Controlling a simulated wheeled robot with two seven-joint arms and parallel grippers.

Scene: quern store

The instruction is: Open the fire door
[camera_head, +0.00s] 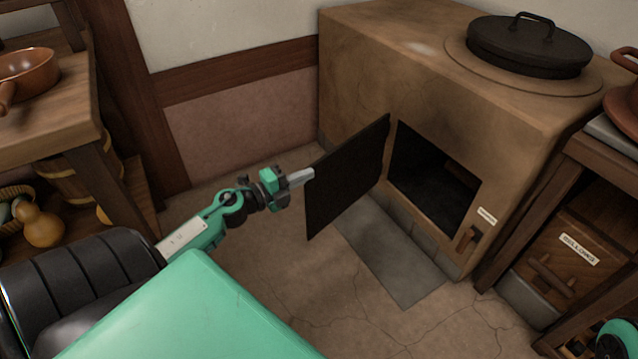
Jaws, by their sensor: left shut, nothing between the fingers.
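The fire door (347,179) is a dark flat panel on the front of a tan clay stove (447,115). It stands swung wide open to the left, hinged at the left side of the opening. The dark firebox opening (432,177) shows uncovered, its inside mostly in shadow. My left gripper (305,175) is shut and empty, its tips at the left, outer edge of the door. I cannot tell whether they touch it. A small brown latch (468,239) sits right of the opening. My right gripper is not in view; a green and black part of mine shows at bottom right.
A black lidded pot (528,45) sits on the stove top. A wooden stand with a labelled drawer (570,255) is close on the right. A wooden table (55,115) with a brown pan (27,75) is at left. A grey slab (395,260) lies on clear floor before the stove.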

